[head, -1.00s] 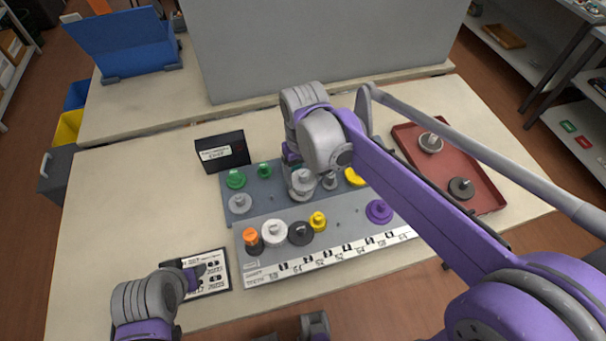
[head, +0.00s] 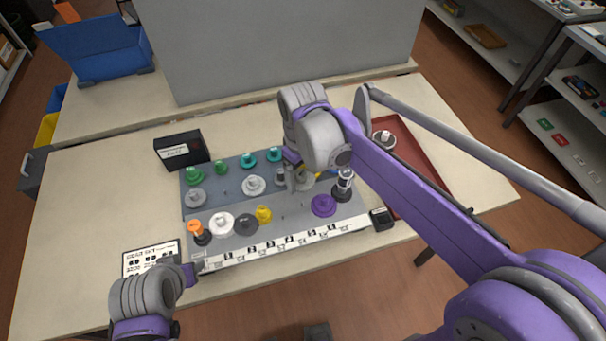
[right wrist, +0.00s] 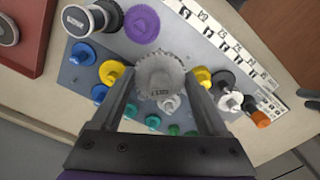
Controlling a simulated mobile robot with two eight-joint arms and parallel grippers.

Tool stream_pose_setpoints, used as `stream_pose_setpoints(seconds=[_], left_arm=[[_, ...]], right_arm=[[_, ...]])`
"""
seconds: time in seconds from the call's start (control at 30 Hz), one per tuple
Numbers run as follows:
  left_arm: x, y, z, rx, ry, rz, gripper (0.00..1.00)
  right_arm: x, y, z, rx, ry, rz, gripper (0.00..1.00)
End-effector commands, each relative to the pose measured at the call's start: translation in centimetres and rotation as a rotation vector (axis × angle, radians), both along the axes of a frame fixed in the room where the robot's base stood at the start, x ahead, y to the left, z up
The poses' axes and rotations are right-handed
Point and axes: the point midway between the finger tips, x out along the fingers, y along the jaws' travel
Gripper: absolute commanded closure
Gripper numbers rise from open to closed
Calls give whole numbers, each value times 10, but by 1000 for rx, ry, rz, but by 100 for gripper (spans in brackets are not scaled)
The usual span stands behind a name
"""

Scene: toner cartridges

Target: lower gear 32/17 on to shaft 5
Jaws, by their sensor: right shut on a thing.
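My right gripper (head: 299,180) is shut on a large grey toothed gear (right wrist: 160,76), seen between its two fingers in the right wrist view. The gear's top has a small label too blurred to read surely. In that view the gear appears over the board between the purple gear (right wrist: 141,24) and the yellow gear (right wrist: 202,76). The gear covers whatever shaft lies beneath it, so I cannot tell its height or alignment. The blue-grey board (head: 225,187) has a numbered label strip (head: 290,247) along its front. My left gripper (head: 192,271) is partly visible at the board's front left corner; its jaws are unclear.
Front-row neighbours include an orange-topped part (head: 197,229), a white gear (head: 221,223), a dark gear (head: 246,225) and a tall black part (head: 343,184). Teal and green gears stand behind. A red tray (head: 425,165) lies right, partly behind my arm.

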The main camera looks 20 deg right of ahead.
Motion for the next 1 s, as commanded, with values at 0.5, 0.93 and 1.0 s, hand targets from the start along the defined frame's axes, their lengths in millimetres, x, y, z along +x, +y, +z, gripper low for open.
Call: stream_pose_setpoints(seconds=[0.5, 0.93, 1.0], left_arm=[[-8, 0, -23, 0, 15, 0, 50], [-11, 0, -34, 0, 21, 0, 50], [-11, 0, -34, 0, 21, 0, 50]], right_arm=[[-1, 0, -29, -1, 3, 9, 77], [1, 0, -45, 0, 0, 9, 77], [2, 0, -45, 0, 0, 9, 77]])
